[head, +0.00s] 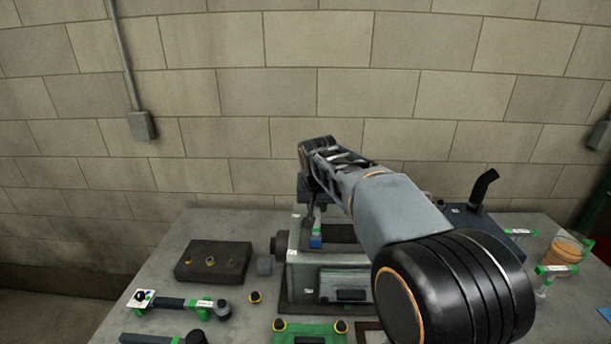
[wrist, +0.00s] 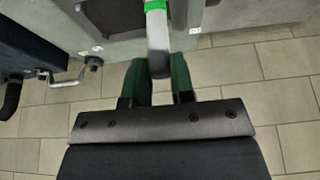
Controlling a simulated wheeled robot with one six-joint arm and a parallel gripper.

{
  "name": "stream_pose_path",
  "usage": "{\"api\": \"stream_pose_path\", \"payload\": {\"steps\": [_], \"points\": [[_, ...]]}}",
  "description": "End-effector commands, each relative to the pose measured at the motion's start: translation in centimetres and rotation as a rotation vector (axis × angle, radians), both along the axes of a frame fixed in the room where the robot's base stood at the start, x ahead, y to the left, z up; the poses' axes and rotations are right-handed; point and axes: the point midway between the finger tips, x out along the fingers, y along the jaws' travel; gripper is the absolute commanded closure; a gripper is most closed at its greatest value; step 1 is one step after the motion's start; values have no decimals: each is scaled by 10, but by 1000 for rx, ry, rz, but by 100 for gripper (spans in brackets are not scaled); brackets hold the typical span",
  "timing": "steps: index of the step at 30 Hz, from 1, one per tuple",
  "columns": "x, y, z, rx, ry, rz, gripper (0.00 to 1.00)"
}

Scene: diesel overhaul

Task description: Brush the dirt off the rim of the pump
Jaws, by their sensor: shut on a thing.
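My gripper (head: 311,208) is at the end of my arm, above the grey housing on the table, and points down. In the wrist view its two green fingers (wrist: 159,78) are shut on a grey rod-like handle (wrist: 157,28) with a green band, which looks like the brush. In the head view a small green and blue piece (head: 316,241) shows below the gripper, over the housing's left side. The grey box-like housing (head: 300,268), with a dark opening on top, may be the pump. I cannot make out its rim, any dirt, or whether the brush touches it.
A dark block (head: 213,262) and a dark tool in green holders (head: 185,305) lie at left. A blue unit with a black pipe (head: 484,187) stands behind right. A jar with orange contents (head: 563,252) is at far right. A block wall closes the back.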

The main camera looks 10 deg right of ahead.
Motion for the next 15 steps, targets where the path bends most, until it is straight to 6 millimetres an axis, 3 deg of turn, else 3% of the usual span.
{"api": "stream_pose_path", "payload": {"steps": [7, 11, 15], "points": [[2, 15, 0, 0, 0, -12, 100], [1, 13, 24, 0, -2, -15, 100], [1, 15, 35, 0, -1, -11, 100]]}}
